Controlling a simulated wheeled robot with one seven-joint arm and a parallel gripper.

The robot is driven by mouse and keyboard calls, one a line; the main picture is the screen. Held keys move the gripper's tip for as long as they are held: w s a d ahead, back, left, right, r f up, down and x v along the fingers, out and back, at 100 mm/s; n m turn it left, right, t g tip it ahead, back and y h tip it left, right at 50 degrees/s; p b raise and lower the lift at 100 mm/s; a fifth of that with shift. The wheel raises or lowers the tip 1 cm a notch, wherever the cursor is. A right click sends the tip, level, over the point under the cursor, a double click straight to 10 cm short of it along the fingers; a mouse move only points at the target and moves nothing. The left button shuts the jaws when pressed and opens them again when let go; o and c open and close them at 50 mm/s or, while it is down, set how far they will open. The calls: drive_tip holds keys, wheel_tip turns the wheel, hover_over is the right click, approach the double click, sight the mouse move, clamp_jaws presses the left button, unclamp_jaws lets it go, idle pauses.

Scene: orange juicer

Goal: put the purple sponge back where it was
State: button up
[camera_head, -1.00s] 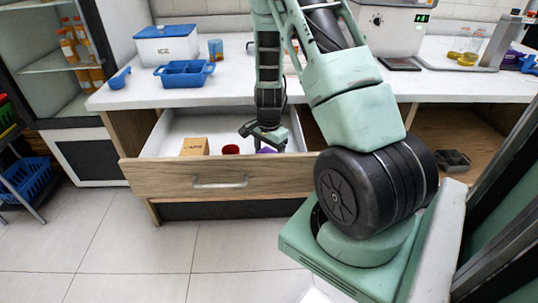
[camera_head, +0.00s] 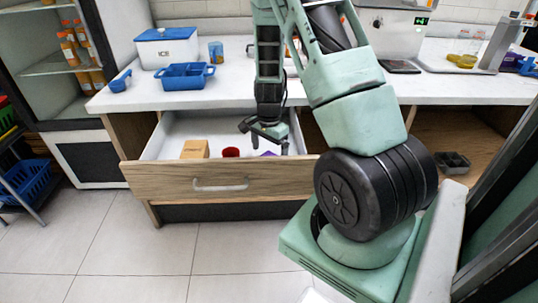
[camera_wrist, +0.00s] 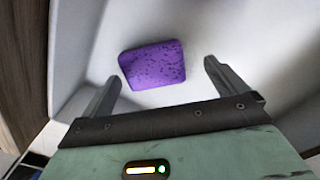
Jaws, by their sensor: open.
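The purple sponge (camera_wrist: 153,65) lies flat on the white floor of the open drawer in the wrist view. In the head view only a small purple part of it (camera_head: 269,154) shows, the rest hidden by the drawer front and my gripper. My gripper (camera_head: 264,137) is over the drawer (camera_head: 220,182). In the wrist view its two fingers (camera_wrist: 160,85) are wide apart, with nothing between their tips and the sponge just beyond them. The sponge appears apart from both fingers.
A cardboard box (camera_head: 194,149) and a red round item (camera_head: 231,152) are in the drawer left of my gripper. The white counter (camera_head: 230,80) is above and behind, holding a blue tray (camera_head: 185,76) and a white-and-blue ice box (camera_head: 166,48).

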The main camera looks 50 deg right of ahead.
wheel_tip(320, 180, up, 10)
drive_tip(key=f+p, duration=0.1)
drive_tip(key=a+r+n, duration=0.2)
drive_tip(key=a+n, duration=0.2)
drive_tip(key=a, duration=0.4)
drive_tip(key=a+r+n+y, duration=0.1)
drive_tip(key=a+r+n, duration=0.2)
drive_tip(key=a, duration=0.5)
drive_tip(key=a+r+n, duration=0.2)
drive_tip(key=a+n, duration=0.2)
drive_tip(key=a, duration=0.4)
drive_tip(key=s+a+r+n, duration=0.2)
drive_tip(key=s+a+n, duration=0.5)
drive_tip(key=s+a, duration=0.1)
drive_tip(key=s+a+r+n, duration=0.3)
drive_tip(key=s+a+n, duration=0.5)
drive_tip(key=s, duration=0.1)
drive_tip(key=shift+a+n, duration=0.2)
drive_tip(key=shift+n, duration=0.1)
wheel_tip(320, 180, up, 11)
drive_tip(key=p, duration=1.1)
